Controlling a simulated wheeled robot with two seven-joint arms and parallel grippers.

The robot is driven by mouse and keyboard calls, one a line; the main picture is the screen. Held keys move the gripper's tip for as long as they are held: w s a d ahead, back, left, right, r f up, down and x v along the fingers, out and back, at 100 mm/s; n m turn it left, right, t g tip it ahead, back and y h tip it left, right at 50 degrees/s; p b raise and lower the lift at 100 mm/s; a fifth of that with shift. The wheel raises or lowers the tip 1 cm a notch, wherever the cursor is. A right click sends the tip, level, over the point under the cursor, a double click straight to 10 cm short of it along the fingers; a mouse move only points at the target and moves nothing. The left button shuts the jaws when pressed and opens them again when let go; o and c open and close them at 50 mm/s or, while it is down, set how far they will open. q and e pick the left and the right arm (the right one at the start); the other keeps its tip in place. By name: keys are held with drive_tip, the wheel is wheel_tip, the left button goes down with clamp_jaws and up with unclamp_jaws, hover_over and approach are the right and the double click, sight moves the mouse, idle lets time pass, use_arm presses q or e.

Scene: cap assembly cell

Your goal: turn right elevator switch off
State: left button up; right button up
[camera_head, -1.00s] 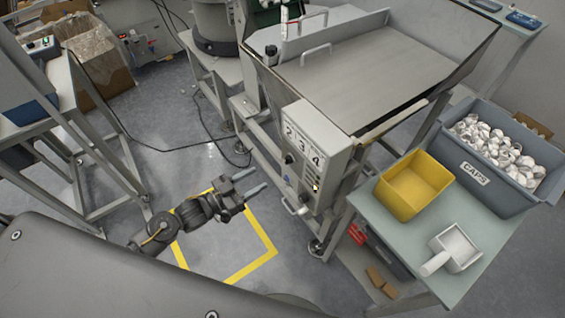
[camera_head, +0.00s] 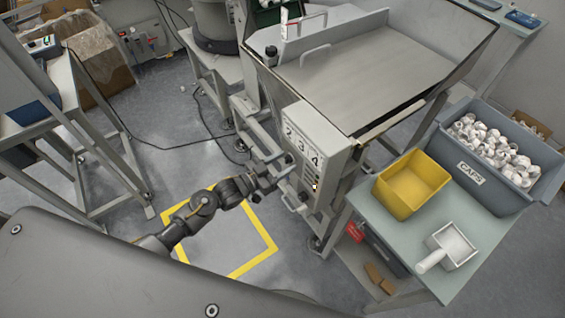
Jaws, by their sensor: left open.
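The grey control box (camera_head: 325,143) with labels 2, 3 and 4 is on the front of the large hopper machine. Small dark controls and an orange-lit spot (camera_head: 315,187) show on its face. I cannot tell which control is the right elevator switch, as the parts are small and partly behind my gripper. My left gripper (camera_head: 284,165) is open and empty, with its fingers pointing at the box's lower left face. I cannot tell whether the fingertips touch it. My right gripper is out of view.
A side table (camera_head: 384,222) at the right holds a yellow bin (camera_head: 412,184), a white scoop (camera_head: 452,247) and a grey crate (camera_head: 480,178) of caps. A yellow floor outline (camera_head: 252,263) lies below my left arm. Open floor is left of the machine.

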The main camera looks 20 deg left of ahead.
use_arm(q)
drive_tip(key=c, duration=1)
drive_tip(key=n+p, duration=0.2)
drive_tip(key=n, duration=0.1)
drive_tip(key=shift+d+r+n, duration=0.1)
drive_tip(key=shift+r+n, duration=0.05)
drive_tip(key=shift+n, duration=0.15)
drive_tip(key=n+p, duration=0.2)
drive_tip(key=n, duration=0.3)
drive_tip(key=shift+s+d, duration=0.1)
drive_tip(key=shift+s, duration=0.05)
drive_tip(key=shift+n, duration=0.3)
drive_tip(key=o, duration=1)
